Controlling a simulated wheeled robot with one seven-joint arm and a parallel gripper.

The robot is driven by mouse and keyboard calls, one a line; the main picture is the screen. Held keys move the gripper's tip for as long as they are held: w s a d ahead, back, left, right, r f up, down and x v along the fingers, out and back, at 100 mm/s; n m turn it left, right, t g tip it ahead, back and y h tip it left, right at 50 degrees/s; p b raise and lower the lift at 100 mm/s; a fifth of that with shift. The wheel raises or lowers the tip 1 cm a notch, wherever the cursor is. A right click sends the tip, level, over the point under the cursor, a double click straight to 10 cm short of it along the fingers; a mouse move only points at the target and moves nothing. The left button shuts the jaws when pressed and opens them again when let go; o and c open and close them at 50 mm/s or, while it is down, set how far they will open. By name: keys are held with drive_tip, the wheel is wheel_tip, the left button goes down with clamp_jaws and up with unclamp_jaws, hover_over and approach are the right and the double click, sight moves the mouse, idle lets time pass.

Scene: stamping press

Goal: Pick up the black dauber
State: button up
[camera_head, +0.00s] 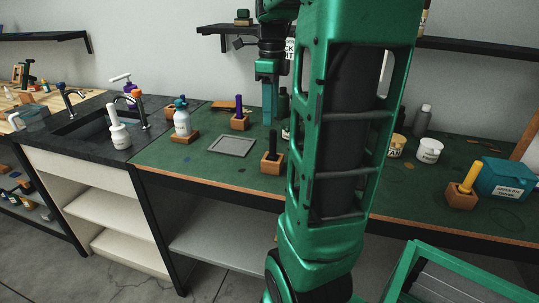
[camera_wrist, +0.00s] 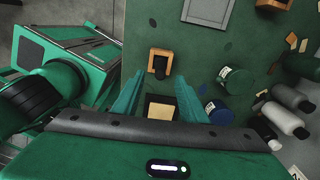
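The black dauber (camera_head: 272,144) stands upright in a small wooden block (camera_head: 271,165) near the front edge of the green bench. In the wrist view the dauber (camera_wrist: 160,67) shows from above in its block, beyond my fingertips. My gripper (camera_head: 268,115) points down, above and behind the dauber in the head view. In the wrist view my gripper (camera_wrist: 158,88) is open, its two teal fingers apart with nothing held. A pale-topped wooden block (camera_wrist: 160,108) lies below, between the fingers in that view; my arm seems to hide it in the head view.
A purple-handled dauber (camera_head: 240,112) stands in a block behind and left. A grey tray (camera_head: 232,146) lies left of the black dauber. A wall shelf (camera_head: 220,30) is above.

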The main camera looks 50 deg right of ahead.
sight(271, 130)
wheel_tip(271, 130, down, 5)
drive_tip(key=shift+d+f, duration=0.1)
drive_tip(key=shift+f, duration=0.1)
drive_tip(key=shift+s+d+f, duration=0.1)
drive_tip(key=shift+s+f, duration=0.05)
drive_tip(key=shift+f, duration=1.15)
drive_tip(key=shift+s+d+f, duration=0.1)
drive_tip(key=shift+f, duration=1.2)
clamp_jaws()
